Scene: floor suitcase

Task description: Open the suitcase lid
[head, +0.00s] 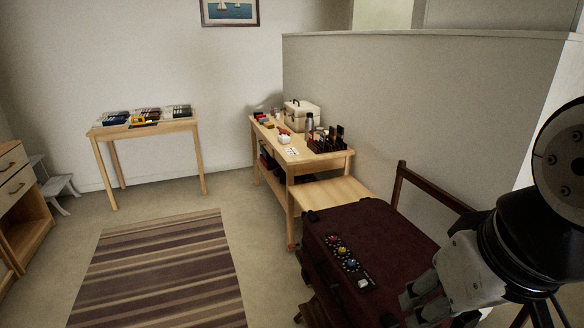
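The suitcase (385,230) is dark maroon and stands at the lower right in the head view. Its top looks flat and shut. Several small coloured round pieces (342,251) lie in a row on a dark strip on its top, with a small white piece (363,284) near them. My gripper (408,310) is at the bottom right, over or beside the suitcase's near right part. Its two grey fingers show a gap between them, with nothing seen in it. Whether they touch the suitcase cannot be told. My gripper and arm hide the suitcase's near right part.
A dark wooden rail (432,187) stands behind the suitcase, before a low partition wall (400,110). A side table (145,130), drawers (15,185) and striped rug (160,270) are left. Floor there is open.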

